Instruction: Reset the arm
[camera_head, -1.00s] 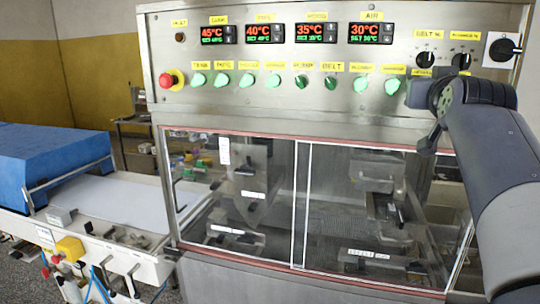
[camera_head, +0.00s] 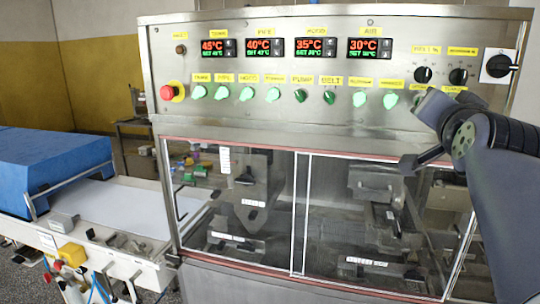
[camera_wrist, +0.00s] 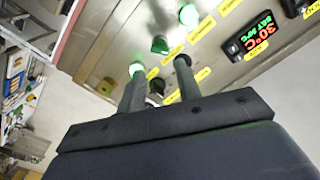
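My arm (camera_head: 500,180) comes in from the right edge in the head view, in front of the right end of the machine's control panel (camera_head: 350,120). My gripper (camera_wrist: 158,72) shows in the wrist view as two dark fingers standing apart, with nothing held between them. The panel's lit green knobs (camera_wrist: 160,45) and a red-and-green 30°C display (camera_wrist: 250,38) lie beyond the fingers. In the head view the arm's end overlaps the panel's lower right edge; whether it touches anything cannot be told.
A glazed steel enclosure (camera_head: 300,275) stands under the panel. A red stop button (camera_head: 167,92) is at the panel's left. A white belt (camera_head: 125,205) and a blue cover (camera_head: 50,165) are at the left. A black rotary switch (camera_head: 498,66) is near the arm.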

